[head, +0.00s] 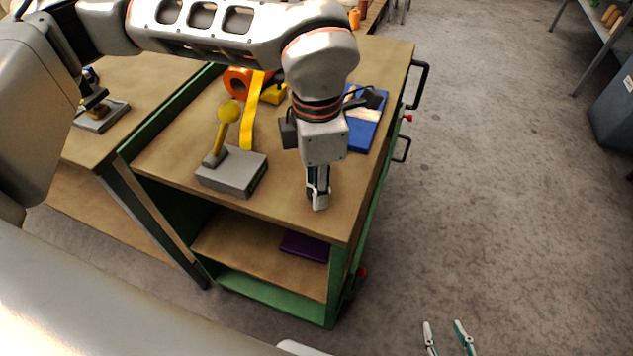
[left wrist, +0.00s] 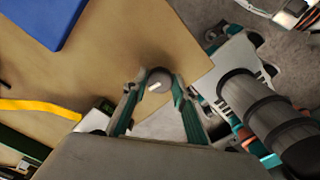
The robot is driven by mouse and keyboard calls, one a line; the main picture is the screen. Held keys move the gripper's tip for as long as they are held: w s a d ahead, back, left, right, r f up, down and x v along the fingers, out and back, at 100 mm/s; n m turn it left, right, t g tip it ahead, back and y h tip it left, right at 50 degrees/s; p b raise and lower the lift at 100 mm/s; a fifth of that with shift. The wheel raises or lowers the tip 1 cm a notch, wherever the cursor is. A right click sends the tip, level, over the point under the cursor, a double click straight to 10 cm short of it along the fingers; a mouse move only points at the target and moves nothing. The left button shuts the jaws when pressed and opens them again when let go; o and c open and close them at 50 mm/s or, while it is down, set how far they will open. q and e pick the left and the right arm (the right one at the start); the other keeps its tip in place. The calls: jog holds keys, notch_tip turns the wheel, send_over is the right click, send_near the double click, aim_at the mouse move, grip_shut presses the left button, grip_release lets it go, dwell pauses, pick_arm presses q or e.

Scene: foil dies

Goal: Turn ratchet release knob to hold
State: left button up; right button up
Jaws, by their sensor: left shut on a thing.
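The ratchet release knob (left wrist: 159,78) is a small round dark grey knob with a short white mark, slanted slightly up to the right in the left wrist view. It is by the front edge of the wooden top of the green cart (head: 290,207). My left gripper (left wrist: 160,88) is shut on the knob, with one teal finger on each side of it. In the head view my left gripper (head: 318,203) points down at the cart's front right corner and hides the knob. My right gripper (head: 449,326) is open and empty over the floor at the bottom. No hold marking is readable.
A grey box (head: 232,171) with a yellow ball-topped lever (head: 228,112) stands left of my left gripper. Behind are an orange roll (head: 238,82), a yellow strip (head: 253,115) and a blue flat thing (head: 357,136).

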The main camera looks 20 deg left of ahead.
pick_arm(q)
jog(key=shift+n, duration=0.9)
pick_arm(e)
jog(key=shift+w+r, duration=0.15)
jog(key=shift+r, duration=0.05)
jog(key=shift+w+r, duration=0.1)
jog(key=shift+w, duration=0.15)
pick_arm(q)
jog(key=o, duration=1.1)
jog(key=shift+c, duration=0.2)
notch_tip(320, 180, up, 12)
pick_arm(e)
jog(key=shift+s, duration=0.2)
